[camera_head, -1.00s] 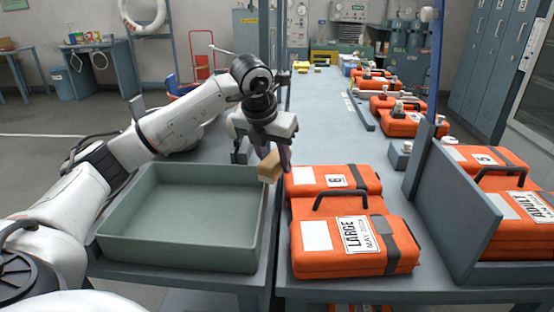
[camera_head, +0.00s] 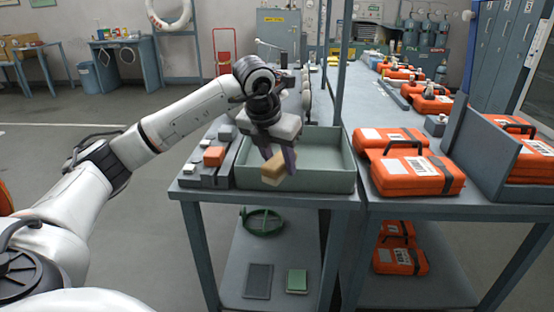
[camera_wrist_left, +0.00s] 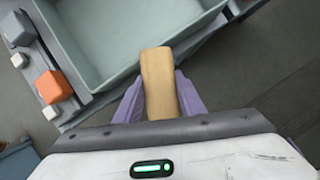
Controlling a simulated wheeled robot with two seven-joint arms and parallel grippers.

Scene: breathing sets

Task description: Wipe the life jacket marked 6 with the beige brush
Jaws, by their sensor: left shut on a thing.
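My left gripper (camera_head: 280,162) is shut on the beige brush (camera_head: 274,172) and holds it in front of the green-grey tray, near its front wall. In the left wrist view, the brush (camera_wrist_left: 160,82) sits between the two purple fingers, clear of the floor and table edge. The orange life jacket pack (camera_head: 386,138) at the back of the pair, right of the tray, carries a pale label; its number is too small to read now. A second orange pack (camera_head: 418,176) lies in front of it. The brush is apart from both. My right gripper is not in view.
The empty tray (camera_head: 345,182) stands at the table's front edge. Left of it is a grey holder (camera_head: 192,172) with small blocks. A grey divider (camera_head: 482,150) with more orange packs stands at right. A lower shelf (camera_head: 250,245) holds a green ring and flat pads.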

